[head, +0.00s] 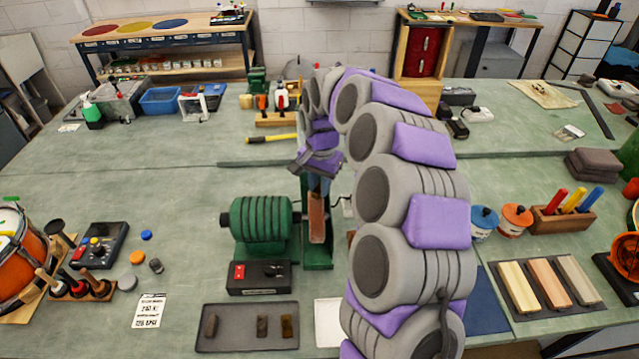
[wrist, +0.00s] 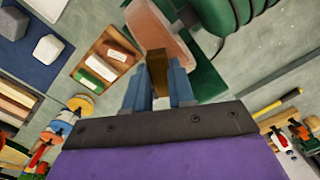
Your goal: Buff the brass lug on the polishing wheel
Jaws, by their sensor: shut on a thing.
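My gripper (wrist: 160,88) has blue fingers, shut on a brownish-gold brass lug (wrist: 156,64) in the wrist view. The lug sticks out beyond the fingertips towards the pinkish-tan polishing wheel (wrist: 160,32). Its end looks close to the wheel's edge; I cannot tell whether they touch. In the head view my gripper (head: 319,186) points down just above the wheel (head: 317,222), which stands upright in a green housing right of the green ribbed motor (head: 258,220). The lug is not clear in the head view.
A black control box (head: 258,278) with a red switch sits before the motor. A dark tray (head: 225,343) with small metal pieces lies nearer. Three polishing bars (head: 548,286) lie at right, beside a blue mat (head: 486,305). My arm hides the bench centre-right.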

